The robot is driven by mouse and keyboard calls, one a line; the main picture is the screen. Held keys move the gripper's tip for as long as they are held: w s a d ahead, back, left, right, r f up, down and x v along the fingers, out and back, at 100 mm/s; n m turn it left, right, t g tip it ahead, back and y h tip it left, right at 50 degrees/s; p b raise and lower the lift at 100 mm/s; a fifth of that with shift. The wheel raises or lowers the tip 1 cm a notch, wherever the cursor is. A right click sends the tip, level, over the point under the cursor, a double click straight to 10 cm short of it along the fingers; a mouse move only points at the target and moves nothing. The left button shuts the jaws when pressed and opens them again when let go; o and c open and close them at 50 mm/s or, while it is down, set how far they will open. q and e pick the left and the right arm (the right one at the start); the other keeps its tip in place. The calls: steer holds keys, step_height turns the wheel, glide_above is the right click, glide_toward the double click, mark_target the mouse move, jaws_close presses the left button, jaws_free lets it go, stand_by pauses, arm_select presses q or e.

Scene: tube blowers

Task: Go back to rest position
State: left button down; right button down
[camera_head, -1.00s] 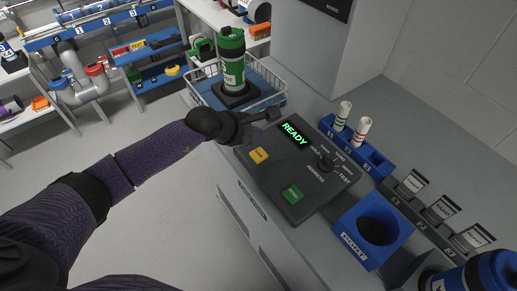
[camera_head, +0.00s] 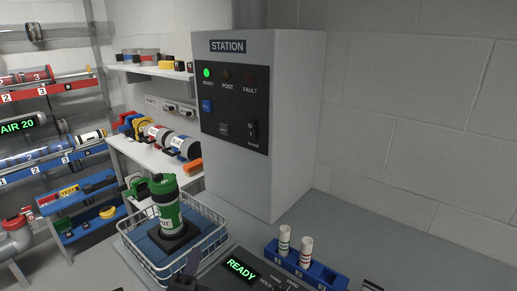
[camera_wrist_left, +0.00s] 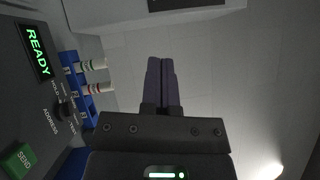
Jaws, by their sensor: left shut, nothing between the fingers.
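My left gripper (camera_head: 190,268) shows only as a dark tip at the bottom edge of the head view, in front of the wire basket. In the left wrist view its two fingers (camera_wrist_left: 160,85) are together and hold nothing, pointing toward the grey wall and clear of objects. My right gripper is in neither view. The control panel with a lit READY display (camera_head: 241,269) is cut off at the bottom of the head view. In the wrist view the same display (camera_wrist_left: 38,48) and a green SEND button (camera_wrist_left: 17,160) lie at the left.
A green and white canister (camera_head: 167,212) stands upright in the wire basket (camera_head: 213,246). A blue rack (camera_head: 320,272) holds two white vials. The grey STATION cabinet (camera_head: 295,120) rises behind with a green light lit. Loaded shelves (camera_head: 120,140) stand at left.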

arm_select(q)
steer(key=s+a+f+n+g+y, duration=0.3)
steer(key=a+f+n+g+y, duration=0.15)
steer(key=n, duration=0.45)
steer(key=s+d+f+n+g+h, duration=0.1)
steer(key=s+f+n+g, duration=0.45)
steer(key=s, duration=0.45)
steer(key=s+d+f+n+g+h, duration=0.1)
steer(key=s+f+n+g+h, duration=0.1)
steer(key=s+f+n+g, duration=0.45)
step_height(320, 180, down, 11)
steer(key=s+m+b, duration=0.1)
steer(key=s+m, duration=0.1)
steer(key=s+a+f+g+b, duration=0.1)
steer(key=s+a+f, duration=0.1)
steer(key=s+f, duration=0.6)
steer(key=s+a+f+g+b, duration=0.1)
steer(key=s+f, duration=0.7)
steer(key=f, duration=0.4)
steer(key=shift+s+a+y, duration=0.2)
steer(key=shift+a+y, duration=0.15)
steer(key=shift+g, duration=0.25)
